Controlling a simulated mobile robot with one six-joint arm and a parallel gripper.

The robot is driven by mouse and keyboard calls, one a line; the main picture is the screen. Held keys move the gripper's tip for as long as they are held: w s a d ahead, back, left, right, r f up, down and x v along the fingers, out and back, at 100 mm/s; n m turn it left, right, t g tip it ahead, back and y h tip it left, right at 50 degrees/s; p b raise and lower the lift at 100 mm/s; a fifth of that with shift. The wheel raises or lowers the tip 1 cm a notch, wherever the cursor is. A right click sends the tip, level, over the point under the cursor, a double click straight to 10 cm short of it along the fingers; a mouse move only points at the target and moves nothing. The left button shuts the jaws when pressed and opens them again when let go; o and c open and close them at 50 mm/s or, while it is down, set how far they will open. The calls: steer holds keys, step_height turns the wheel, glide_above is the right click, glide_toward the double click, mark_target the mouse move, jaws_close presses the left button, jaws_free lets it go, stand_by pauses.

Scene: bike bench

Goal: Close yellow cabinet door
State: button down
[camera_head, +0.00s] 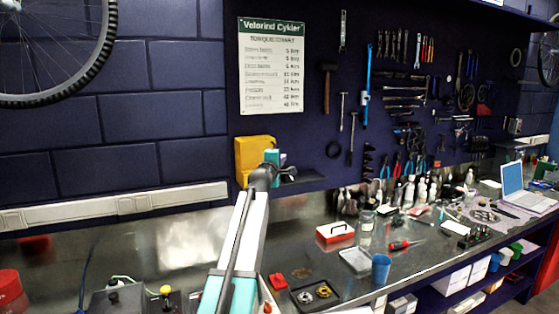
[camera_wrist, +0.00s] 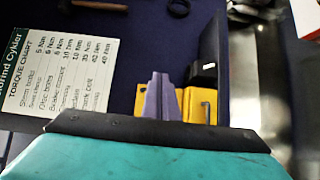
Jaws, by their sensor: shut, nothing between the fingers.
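The yellow cabinet (camera_head: 252,150) is mounted on the dark blue wall below the torque chart. In the wrist view its yellow body (camera_wrist: 192,106) shows behind my fingers, with a small hex-key shape in front of the yellow. A dark flat panel (camera_wrist: 214,40) stands out beside it, with a small black-and-white block on its face. I cannot tell whether this panel is the door. My gripper (camera_wrist: 160,82) is shut and empty in front of the cabinet. In the head view my wrist hides the cabinet's lower right part. Contact cannot be judged.
The torque chart (camera_head: 271,65) hangs above the cabinet. A white cable trunking (camera_head: 110,206) runs along the wall to the left. The metal bench below holds a red box (camera_head: 335,232), a blue cup (camera_head: 381,268), bottles and a laptop (camera_head: 525,190). Tools hang on the wall at right.

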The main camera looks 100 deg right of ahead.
steer(key=shift+s+a+b, duration=0.15)
steer(key=shift+a+b, duration=0.45)
steer(key=shift+a, duration=2.3)
